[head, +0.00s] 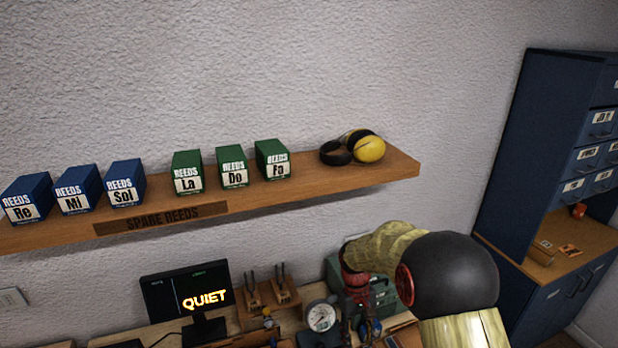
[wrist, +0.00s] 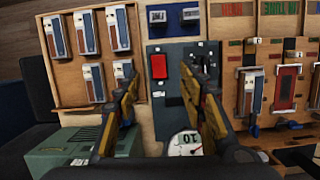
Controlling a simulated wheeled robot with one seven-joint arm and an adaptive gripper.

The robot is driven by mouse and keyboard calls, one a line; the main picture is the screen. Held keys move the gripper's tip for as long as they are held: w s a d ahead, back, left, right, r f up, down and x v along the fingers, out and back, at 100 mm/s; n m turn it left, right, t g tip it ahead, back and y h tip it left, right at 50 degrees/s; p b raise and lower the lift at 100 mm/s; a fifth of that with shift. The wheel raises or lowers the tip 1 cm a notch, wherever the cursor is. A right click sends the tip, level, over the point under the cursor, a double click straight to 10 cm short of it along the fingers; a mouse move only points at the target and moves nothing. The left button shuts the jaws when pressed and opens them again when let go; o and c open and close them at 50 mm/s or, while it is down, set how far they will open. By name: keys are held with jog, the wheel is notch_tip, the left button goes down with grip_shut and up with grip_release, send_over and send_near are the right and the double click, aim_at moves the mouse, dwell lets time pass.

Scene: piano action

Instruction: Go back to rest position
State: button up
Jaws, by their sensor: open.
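My gripper (wrist: 165,88) is open in the wrist view, its two gold and dark fingers apart with nothing between them. Behind the gap is a dark grey panel (wrist: 170,112) with a red rectangle (wrist: 159,66) and dark knobs near its top. In the head view, my arm reaches in from the lower right, over the workbench and below the shelf. The gripper itself is hard to make out there.
A wooden shelf (head: 400,171) carries blue and green reed boxes (head: 232,168) and yellow ear defenders (head: 368,149). Below are a monitor (head: 186,297) reading QUIET and a round gauge (head: 321,317). A green box (wrist: 85,146) stands at lower left in the wrist view. A blue cabinet (head: 535,150) stands right.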

jog(key=s+d+r+m+t+b, duration=0.1)
jog(key=s+r+t+b, duration=0.3)
jog(key=s, duration=0.8)
jog(key=s+d+r+m+t+b, duration=0.1)
jog(key=s+r+t+b, duration=0.3)
jog(key=s+r+b, duration=0.4)
jog(key=s+r+m, duration=0.1)
jog(key=s+r, duration=0.2)
jog(key=s, duration=0.1)
jog(key=shift+d+r+y, duration=0.2)
jog(key=shift+d+y, duration=0.1)
jog(key=shift+y, duration=0.1)
